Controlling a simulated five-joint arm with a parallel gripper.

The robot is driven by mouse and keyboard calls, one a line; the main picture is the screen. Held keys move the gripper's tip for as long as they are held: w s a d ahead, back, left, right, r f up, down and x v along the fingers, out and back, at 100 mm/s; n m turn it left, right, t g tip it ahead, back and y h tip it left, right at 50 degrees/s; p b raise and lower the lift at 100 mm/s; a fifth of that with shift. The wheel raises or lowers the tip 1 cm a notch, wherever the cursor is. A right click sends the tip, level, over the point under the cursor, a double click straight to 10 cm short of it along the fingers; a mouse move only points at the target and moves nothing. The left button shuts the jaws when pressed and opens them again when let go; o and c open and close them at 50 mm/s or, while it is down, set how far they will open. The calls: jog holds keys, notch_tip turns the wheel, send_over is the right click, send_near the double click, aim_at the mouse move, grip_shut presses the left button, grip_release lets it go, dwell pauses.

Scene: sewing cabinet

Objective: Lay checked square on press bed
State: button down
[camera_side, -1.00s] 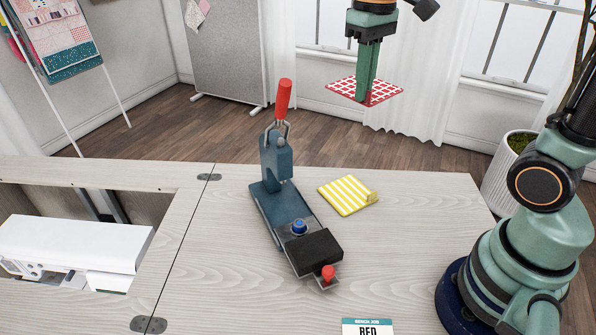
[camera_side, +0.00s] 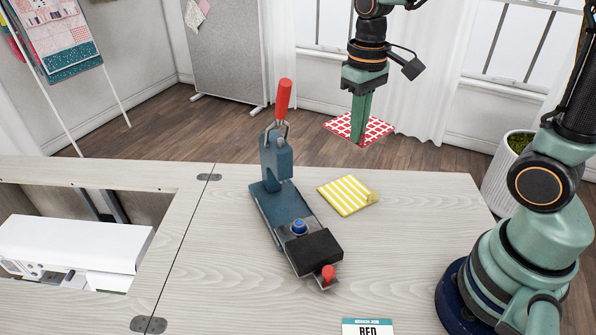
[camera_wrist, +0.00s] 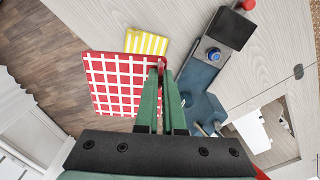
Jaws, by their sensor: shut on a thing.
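The red-and-white checked square (camera_side: 378,129) hangs flat in the air beyond the table's far edge in the side view. It also shows in the wrist view (camera_wrist: 112,84), pinched near one corner. My gripper (camera_side: 358,138) is shut on it, with the fingers pointing down; the fingers also show in the wrist view (camera_wrist: 162,90). The blue press (camera_side: 272,205) stands on the table, left of the held square and nearer the camera. Its red handle (camera_side: 283,102) points up. I cannot tell which part of the press is its bed.
A yellow-striped square (camera_side: 346,195) with a small tab lies on the table right of the press. A card reading RED (camera_side: 367,327) lies at the front edge. A white machine (camera_side: 75,245) sits in the cabinet opening. The table right of the press is mostly clear.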

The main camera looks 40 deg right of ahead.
notch_tip(320, 180, up, 17)
jog(key=m, duration=0.2)
send_over(311, 247)
jog(key=w+d, duration=0.4)
jog(key=s+a+m, duration=0.1)
jog(key=s+a, duration=0.3)
jog(key=a, duration=0.5)
jog(key=f, duration=2.4)
jog(key=shift+d, duration=0.4)
jog(key=shift+w+f, duration=0.1)
jog(key=shift+f, duration=2.6)
jog(key=shift+a+f, duration=0.1)
jog(key=shift+f, duration=0.3)
jog(key=c, duration=0.9)
grip_release()
jog(key=shift+c, duration=0.2)
